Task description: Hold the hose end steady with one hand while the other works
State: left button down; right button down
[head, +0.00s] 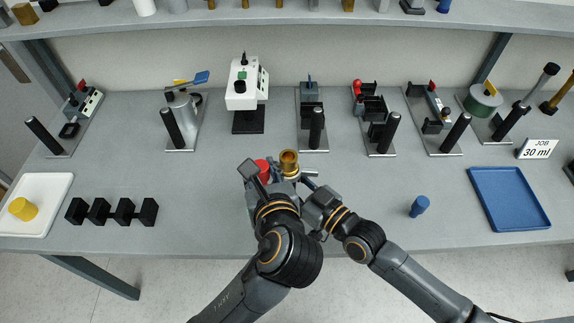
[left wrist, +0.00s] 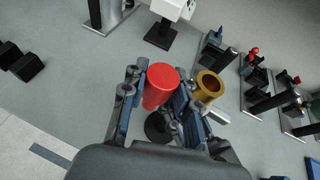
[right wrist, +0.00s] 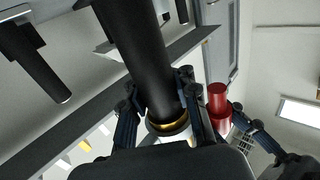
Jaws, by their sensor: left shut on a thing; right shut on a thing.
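The hose end appears to be a brass-coloured open fitting (head: 289,158), with its round mouth facing up. It also shows in the left wrist view (left wrist: 208,87). My right gripper (head: 310,185) is shut on it. In the right wrist view a thick black tube (right wrist: 140,50) runs from the brass ring (right wrist: 168,126) between the fingers. My left gripper (head: 255,172) is shut on a red cylinder (left wrist: 160,85), just left of the fitting and apart from it. The red cylinder also shows in the right wrist view (right wrist: 218,106). My grippers hide much of both things in the head view.
A row of bench devices with black posts stands behind, including a white box device (head: 246,85). A blue cylinder (head: 419,206) and blue tray (head: 508,199) are right.

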pick_arm(q)
jog(key=w+d+r+m+h, duration=0.25)
jog(key=d+r, duration=0.25)
jog(key=r, duration=0.8)
jog(key=shift+t, duration=0.3)
jog(key=f, duration=0.9)
jog(key=shift+w+d+f, duration=0.15)
jog(key=shift+d+f, duration=0.05)
jog(key=shift+f, duration=0.1)
jog(key=shift+f, duration=0.15)
jog(key=c, duration=1)
grip_release()
